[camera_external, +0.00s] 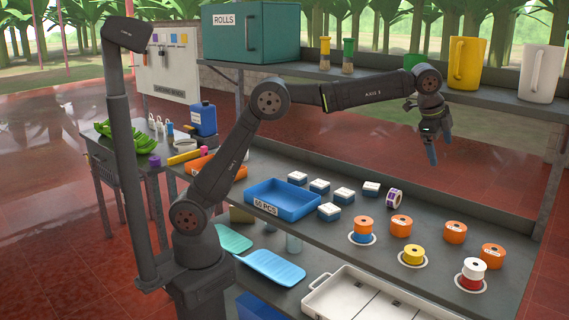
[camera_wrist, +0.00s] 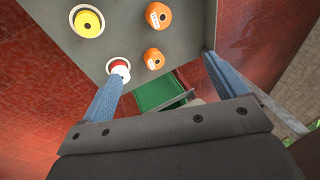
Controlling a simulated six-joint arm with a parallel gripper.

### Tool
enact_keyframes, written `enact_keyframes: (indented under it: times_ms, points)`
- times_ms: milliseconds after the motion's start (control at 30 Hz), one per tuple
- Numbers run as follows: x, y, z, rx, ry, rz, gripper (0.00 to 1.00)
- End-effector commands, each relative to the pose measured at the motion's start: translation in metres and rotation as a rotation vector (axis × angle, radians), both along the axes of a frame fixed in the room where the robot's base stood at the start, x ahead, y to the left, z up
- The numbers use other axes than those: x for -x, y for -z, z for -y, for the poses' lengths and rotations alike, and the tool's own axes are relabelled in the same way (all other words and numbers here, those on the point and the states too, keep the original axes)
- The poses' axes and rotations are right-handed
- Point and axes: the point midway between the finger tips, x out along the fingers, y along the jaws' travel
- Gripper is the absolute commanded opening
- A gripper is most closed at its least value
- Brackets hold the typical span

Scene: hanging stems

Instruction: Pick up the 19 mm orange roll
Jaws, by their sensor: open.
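My gripper (camera_external: 431,152) is open and empty, high above the right part of the bench. Its blue fingers (camera_wrist: 164,66) stand wide apart in the wrist view. Three single orange rolls stand on the bench: one left (camera_external: 401,226), one in the middle (camera_external: 455,232) and one right (camera_external: 492,256). Another orange roll (camera_external: 363,224) sits on a blue roll on a white disc. The wrist view shows two orange rolls, an upper one (camera_wrist: 158,15) and a lower one (camera_wrist: 154,58). Their labels are too small to read, so I cannot tell which is 19 mm.
A yellow roll (camera_external: 413,254) and a white roll on a red roll (camera_external: 472,273) stand on white discs. A purple-and-white roll (camera_external: 394,198) lies behind. A blue tray (camera_external: 284,200) and several boxes stand left. A shelf (camera_external: 485,97) with pitchers runs behind my gripper.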

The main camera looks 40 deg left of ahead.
Motion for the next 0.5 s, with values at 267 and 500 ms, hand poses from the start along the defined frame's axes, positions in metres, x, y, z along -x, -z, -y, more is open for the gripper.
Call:
enact_keyframes:
  times_ms: [267,500]
  points:
    - [-0.041,0.032,-0.008,-0.057,0.158,0.166,0.90]
    - [-0.102,0.085,-0.029,-0.244,0.547,0.508,0.90]
